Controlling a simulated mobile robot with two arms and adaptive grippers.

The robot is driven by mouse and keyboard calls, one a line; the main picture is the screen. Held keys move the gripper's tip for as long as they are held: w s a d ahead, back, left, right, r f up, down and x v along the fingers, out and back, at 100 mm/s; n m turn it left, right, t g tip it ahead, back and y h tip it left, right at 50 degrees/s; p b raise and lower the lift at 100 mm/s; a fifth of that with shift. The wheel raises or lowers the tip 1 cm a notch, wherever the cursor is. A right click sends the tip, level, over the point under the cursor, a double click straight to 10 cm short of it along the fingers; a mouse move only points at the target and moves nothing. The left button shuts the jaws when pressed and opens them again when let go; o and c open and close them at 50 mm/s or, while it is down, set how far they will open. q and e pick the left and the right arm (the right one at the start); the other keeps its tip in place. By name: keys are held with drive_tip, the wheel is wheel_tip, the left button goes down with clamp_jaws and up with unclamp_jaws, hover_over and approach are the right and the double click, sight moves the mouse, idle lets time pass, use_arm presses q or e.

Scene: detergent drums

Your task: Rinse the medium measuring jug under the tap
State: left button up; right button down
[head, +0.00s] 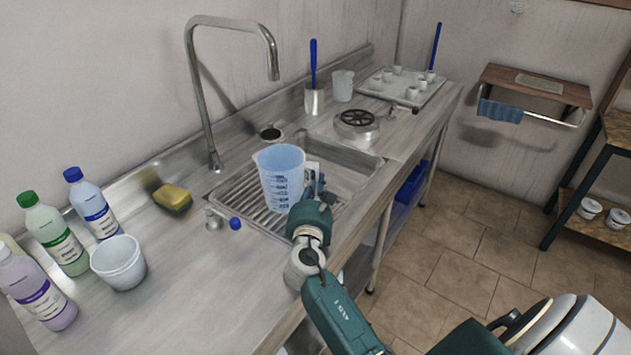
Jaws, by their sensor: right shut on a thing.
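A translucent blue measuring jug (281,180) with dark scale marks stands out in the middle of the head view, upright, over the sink's ribbed drainer (238,195). My right gripper (315,186) is shut on the jug's handle side; the jug partly hides the fingers. The tall curved tap (273,65) has its spout end above the jug in the picture; I cannot tell whether it is straight over the opening. No water stream shows. The sink basin (345,158) is partly hidden behind the jug. My left gripper is not in view.
Several bottles (95,208), a white tub (120,262) and a yellow sponge (173,197) stand left on the counter. A blue-tipped valve (234,223) is near the drainer. Behind are a smaller clear jug (343,85), a round scale-like device (357,122) and a tray (428,94) with cups.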

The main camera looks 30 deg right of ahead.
drive_tip(key=shift+f+b, duration=0.3)
drive_tip(key=shift+f, duration=0.15)
drive_tip(key=c, duration=1.8)
unclamp_jaws()
drive_tip(key=shift+o, duration=0.2)
drive_tip(key=v, duration=1.2)
